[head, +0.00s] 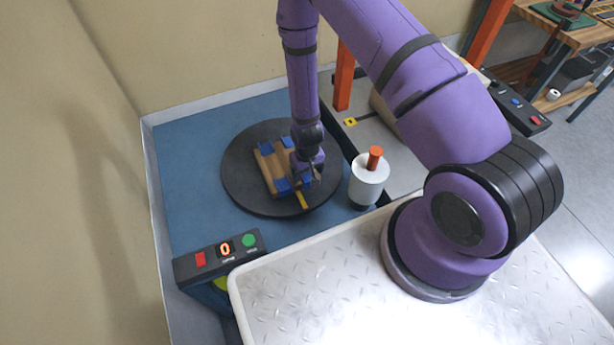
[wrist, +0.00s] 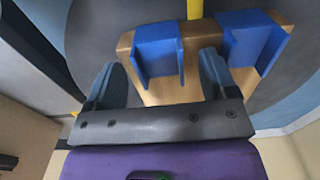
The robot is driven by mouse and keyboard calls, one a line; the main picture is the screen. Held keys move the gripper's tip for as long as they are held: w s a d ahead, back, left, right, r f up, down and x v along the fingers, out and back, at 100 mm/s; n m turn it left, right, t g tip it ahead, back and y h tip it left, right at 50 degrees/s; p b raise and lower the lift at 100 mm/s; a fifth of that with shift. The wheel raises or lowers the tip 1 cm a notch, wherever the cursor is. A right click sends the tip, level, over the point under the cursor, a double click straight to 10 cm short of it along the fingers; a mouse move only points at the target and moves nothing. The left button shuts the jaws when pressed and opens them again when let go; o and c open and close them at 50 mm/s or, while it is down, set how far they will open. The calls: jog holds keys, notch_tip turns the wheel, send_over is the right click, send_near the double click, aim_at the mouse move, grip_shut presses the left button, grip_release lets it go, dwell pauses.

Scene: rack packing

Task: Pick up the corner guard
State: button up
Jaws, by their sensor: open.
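A wooden box (head: 268,174) lies on the dark turntable (head: 237,185), with several blue corner guards on its edges. One blue corner guard (wrist: 157,54) sits on the box's edge in the wrist view, and a second blue corner guard (wrist: 252,38) sits to its right. My gripper (wrist: 161,78) is open and empty; in the wrist view its two fingers flank the first guard, one on each side. I cannot tell whether they touch it. In the head view my gripper (head: 308,178) is low over the box's right side and partly hides the guards there.
A yellow strap (head: 302,200) shows at the box's near edge. A white canister with an orange top (head: 369,178) stands right of the turntable. The blue surface (head: 190,150) left of the turntable is clear.

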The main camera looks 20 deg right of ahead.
jog(key=shift+f, duration=0.2)
jog(key=c, duration=1)
jog(key=shift+r, duration=0.15)
